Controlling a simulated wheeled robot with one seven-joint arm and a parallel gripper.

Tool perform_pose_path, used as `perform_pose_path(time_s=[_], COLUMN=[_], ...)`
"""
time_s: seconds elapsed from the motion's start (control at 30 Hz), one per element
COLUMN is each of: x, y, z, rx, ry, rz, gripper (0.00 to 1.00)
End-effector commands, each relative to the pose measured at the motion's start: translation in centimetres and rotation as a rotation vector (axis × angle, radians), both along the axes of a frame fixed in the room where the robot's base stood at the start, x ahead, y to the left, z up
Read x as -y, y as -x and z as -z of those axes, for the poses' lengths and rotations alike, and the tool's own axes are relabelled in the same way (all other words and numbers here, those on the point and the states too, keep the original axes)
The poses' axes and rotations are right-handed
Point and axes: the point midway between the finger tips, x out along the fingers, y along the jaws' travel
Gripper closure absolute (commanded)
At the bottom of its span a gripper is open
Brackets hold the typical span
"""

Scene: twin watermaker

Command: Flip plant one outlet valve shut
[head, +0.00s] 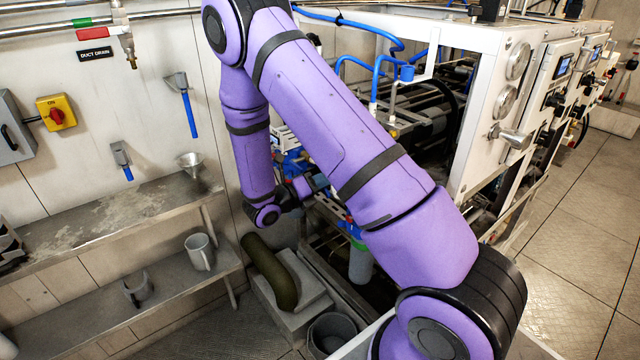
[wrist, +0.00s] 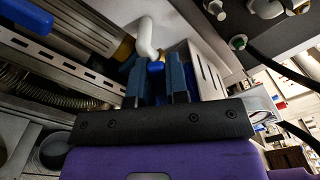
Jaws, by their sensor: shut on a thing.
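My gripper (wrist: 156,75) has its two dark blue fingers on either side of a small blue valve handle (wrist: 156,67) in the wrist view, and it is shut on it. A white bent pipe (wrist: 147,38) comes down just behind the handle. The handle's lower part and the valve body are hidden by the fingers and the gripper's black mount. In the head view my purple arm reaches down to the left side of the white-framed plant (head: 478,95) and hides most of the gripper and the valve. No label shows which outlet this is.
A slotted metal rail (wrist: 65,60) runs left of the gripper, and a slotted white plate (wrist: 207,70) stands close on its right. In the head view, blue hoses (head: 375,75) lie behind my arm, and a shelf with a grey mug (head: 199,252) is on the left.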

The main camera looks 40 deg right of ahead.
Motion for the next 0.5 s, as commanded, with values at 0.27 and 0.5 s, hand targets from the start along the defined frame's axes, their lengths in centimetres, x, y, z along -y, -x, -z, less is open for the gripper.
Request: perform_pose_path(time_s=[0.27,0.5], x=[-0.1,-0.1], y=[0.7,1.5], z=[-0.7,-1.1], rx=[0.253,0.48], ry=[-0.011,-0.019], rz=[-0.002,-0.002], gripper=[1.0,1.0])
